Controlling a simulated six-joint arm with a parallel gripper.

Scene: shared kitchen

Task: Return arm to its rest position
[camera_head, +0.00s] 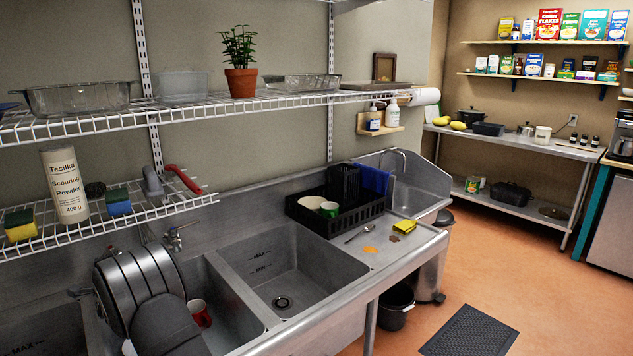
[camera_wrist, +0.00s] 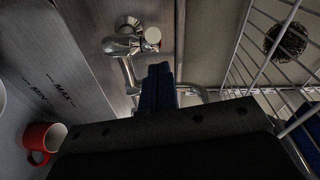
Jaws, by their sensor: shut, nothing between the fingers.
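My gripper (camera_wrist: 158,82) shows in the wrist view with its dark blue fingers together and nothing between them. It points toward the wall behind the sink, close to the metal tap (camera_wrist: 130,42). In the head view my grey arm links are at the lower left, in front of the left part of the sink, and hide part of it. The fingers cannot be made out there.
A wire shelf (camera_wrist: 262,62) with a dark scourer (camera_wrist: 286,40) is close on the right in the wrist view. A red mug (camera_head: 199,313) is in the sink basin beside my arm. A black dish rack (camera_head: 335,220) stands farther right.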

